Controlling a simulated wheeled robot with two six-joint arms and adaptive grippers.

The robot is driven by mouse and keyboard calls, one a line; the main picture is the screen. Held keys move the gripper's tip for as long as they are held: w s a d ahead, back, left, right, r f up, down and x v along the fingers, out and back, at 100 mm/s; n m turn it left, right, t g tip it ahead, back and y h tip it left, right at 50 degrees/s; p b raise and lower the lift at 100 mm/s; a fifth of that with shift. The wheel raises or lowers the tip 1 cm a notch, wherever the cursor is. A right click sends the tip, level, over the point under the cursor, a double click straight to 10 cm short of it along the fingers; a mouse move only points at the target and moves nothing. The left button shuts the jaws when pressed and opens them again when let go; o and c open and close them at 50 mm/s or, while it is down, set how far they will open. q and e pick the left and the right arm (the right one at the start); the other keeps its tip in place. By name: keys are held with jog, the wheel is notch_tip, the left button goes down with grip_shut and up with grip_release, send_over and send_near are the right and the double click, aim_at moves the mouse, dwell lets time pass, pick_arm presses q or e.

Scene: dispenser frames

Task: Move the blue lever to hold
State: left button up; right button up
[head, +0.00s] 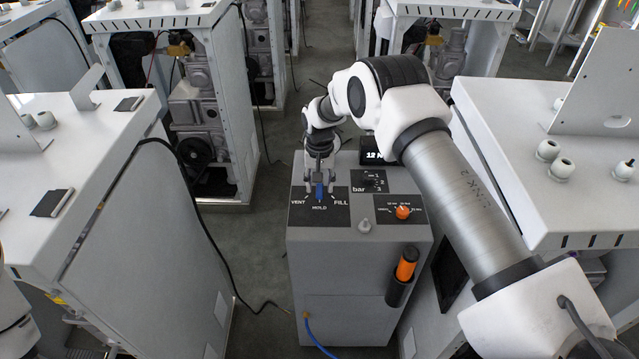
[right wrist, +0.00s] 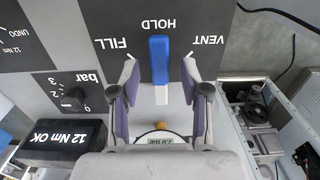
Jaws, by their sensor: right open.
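The blue lever (head: 319,192) sits on the black VENT/HOLD/FILL plate (head: 338,216) on top of the grey dispenser cabinet. In the right wrist view the blue lever (right wrist: 159,60) points straight at the HOLD label, midway between FILL and VENT. My right gripper (head: 320,184) is over the plate. In the right wrist view its two purple-grey pads (right wrist: 158,75) stand open on either side of the lever, with a visible gap on each side. My left gripper is not in view.
An orange knob (head: 403,212) and a small grey knob (head: 365,227) sit right of the lever plate. A display reading 12 N (head: 378,155) stands behind. An orange-handled tool (head: 407,263) hangs on the cabinet front. White cabinets flank both sides.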

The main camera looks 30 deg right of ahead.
aim_at(320, 188)
notch_tip(320, 188, up, 12)
jog(key=shift+f, duration=0.15)
dwell(0.5)
